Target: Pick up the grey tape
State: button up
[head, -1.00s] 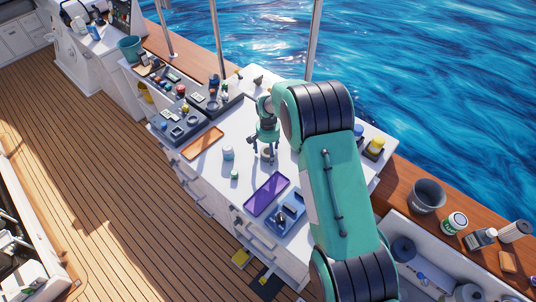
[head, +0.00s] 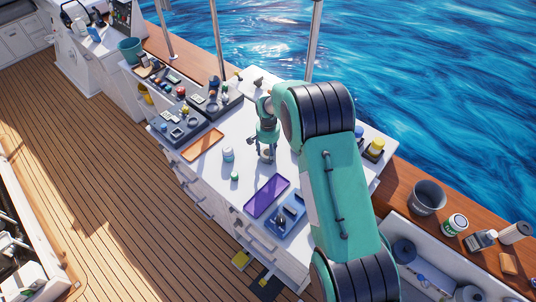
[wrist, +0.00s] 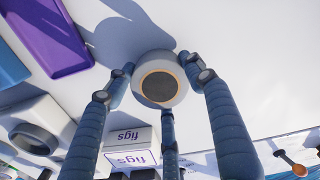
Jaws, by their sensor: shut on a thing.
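The grey tape (wrist: 157,61) is a pale grey roll with a dark centre and a thin orange-brown inner ring. It shows in the wrist view between the three blue fingers of my gripper (wrist: 164,80), which are shut on its sides. In the head view my gripper (head: 267,155) points down over the white worktop (head: 236,137), and the tape is mostly hidden by the fingers. I cannot tell whether the tape still touches the worktop.
A purple tray (head: 267,196), a blue tray (head: 287,219) and an orange tray (head: 203,144) lie on the worktop. A white jar (head: 228,153) and a small green-and-white container (head: 235,175) stand left of my gripper. Dark organisers (head: 184,127) are at the back left.

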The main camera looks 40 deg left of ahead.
aim_at(268, 152)
jog(key=shift+a+r, duration=0.1)
jog(key=shift+r, duration=1.5)
jog(key=s+d, duration=0.3)
jog(key=d, duration=0.1)
jog(key=s+d+r+b, duration=0.1)
jog(key=s+d, duration=0.2)
jog(key=d, duration=0.1)
jog(key=s+d, duration=0.3)
jog(key=d, duration=0.1)
jog(key=shift+s+d+r+b, duration=0.2)
jog(key=shift+s+d+b, duration=0.15)
jog(key=shift+s+d, duration=0.05)
